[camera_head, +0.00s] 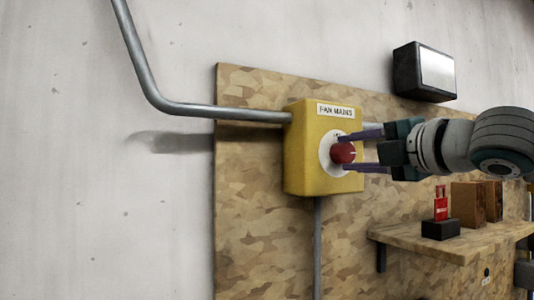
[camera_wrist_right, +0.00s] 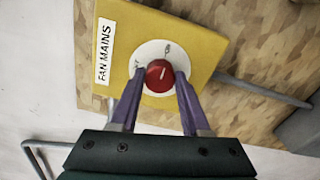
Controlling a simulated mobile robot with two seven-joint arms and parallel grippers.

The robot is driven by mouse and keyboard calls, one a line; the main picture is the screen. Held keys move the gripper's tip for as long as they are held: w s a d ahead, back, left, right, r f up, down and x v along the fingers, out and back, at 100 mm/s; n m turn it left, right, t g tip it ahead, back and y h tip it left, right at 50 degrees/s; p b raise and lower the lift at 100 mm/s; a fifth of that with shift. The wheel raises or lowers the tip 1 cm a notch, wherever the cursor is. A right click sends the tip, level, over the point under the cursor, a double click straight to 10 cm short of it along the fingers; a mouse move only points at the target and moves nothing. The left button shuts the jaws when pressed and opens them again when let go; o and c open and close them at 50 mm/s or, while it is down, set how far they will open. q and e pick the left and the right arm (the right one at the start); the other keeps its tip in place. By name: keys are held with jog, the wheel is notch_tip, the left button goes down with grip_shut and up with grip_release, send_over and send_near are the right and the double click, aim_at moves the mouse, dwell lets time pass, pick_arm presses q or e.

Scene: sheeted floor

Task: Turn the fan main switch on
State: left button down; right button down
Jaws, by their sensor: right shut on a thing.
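The yellow switch box (camera_head: 306,165) labelled "FAN MAINS" is mounted on a board in the head view. Its red round knob (camera_head: 343,153) sits on a white dial plate (camera_head: 326,158) on the front. My right gripper (camera_head: 352,152) comes in from the right, its purple fingers above and below the knob. In the right wrist view the knob (camera_wrist_right: 160,75) with a white pointer line lies between the fingertips (camera_wrist_right: 161,82), which are shut on it. The markings on the dial (camera_wrist_right: 150,50) are too small to read surely. My left gripper is not in view.
A grey pipe (camera_head: 215,111) runs into the box's left side, and a thinner one (camera_head: 317,245) leaves below. A black-framed box (camera_head: 424,71) hangs upper right. A wooden shelf (camera_head: 420,240) at lower right bears a red item (camera_head: 441,205) on a black base and brown blocks (camera_head: 468,204).

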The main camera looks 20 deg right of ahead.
dwell(0.3)
jog(key=shift+c, duration=1.9)
grip_release()
